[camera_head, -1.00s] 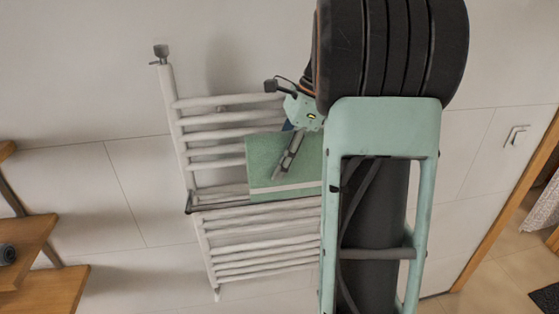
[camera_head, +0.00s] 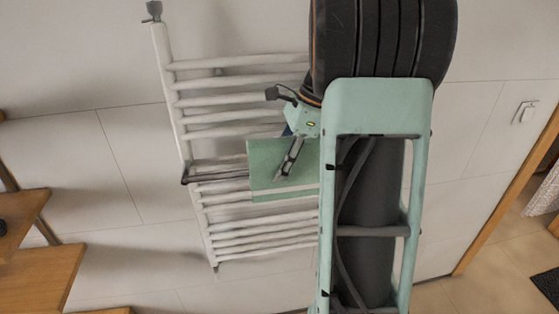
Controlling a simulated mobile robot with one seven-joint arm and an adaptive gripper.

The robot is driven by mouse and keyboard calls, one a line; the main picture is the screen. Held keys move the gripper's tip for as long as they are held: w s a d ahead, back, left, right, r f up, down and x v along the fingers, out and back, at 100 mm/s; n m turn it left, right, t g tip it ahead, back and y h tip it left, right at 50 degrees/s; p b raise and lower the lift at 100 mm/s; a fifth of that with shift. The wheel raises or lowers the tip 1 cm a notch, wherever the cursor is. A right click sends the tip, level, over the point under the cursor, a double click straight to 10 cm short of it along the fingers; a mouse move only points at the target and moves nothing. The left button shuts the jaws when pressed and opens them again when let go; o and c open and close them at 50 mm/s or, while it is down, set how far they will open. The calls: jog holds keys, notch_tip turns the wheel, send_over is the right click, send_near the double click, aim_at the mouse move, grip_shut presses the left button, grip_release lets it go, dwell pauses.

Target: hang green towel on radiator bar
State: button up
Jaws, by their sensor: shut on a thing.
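The green towel (camera_head: 268,184), with a pale stripe near its lower edge, hangs flat in front of the white radiator (camera_head: 167,92). My gripper (camera_head: 283,175) is shut on the towel, with its fingers lying over the towel's face. The radiator has several horizontal white bars. A dark bar (camera_head: 200,169) sticks out at its middle and runs behind the towel's left edge. Whether the towel touches that bar cannot be told. The towel's right side is hidden behind my arm.
Wooden shelves (camera_head: 42,275) stand at the lower left. A wooden door frame (camera_head: 512,190) and a hanging patterned cloth (camera_head: 545,194) are at the right. The wall left of the radiator is clear.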

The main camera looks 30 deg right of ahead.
notch_tip(320, 180, down, 6)
jog(key=b, duration=0.2)
jog(key=shift+b, duration=0.35)
jog(key=shift+f, duration=0.1)
jog(key=o, duration=1.3)
jog(key=shift+o, duration=0.2)
jog(key=v, duration=1.2)
jog(key=shift+d, duration=0.15)
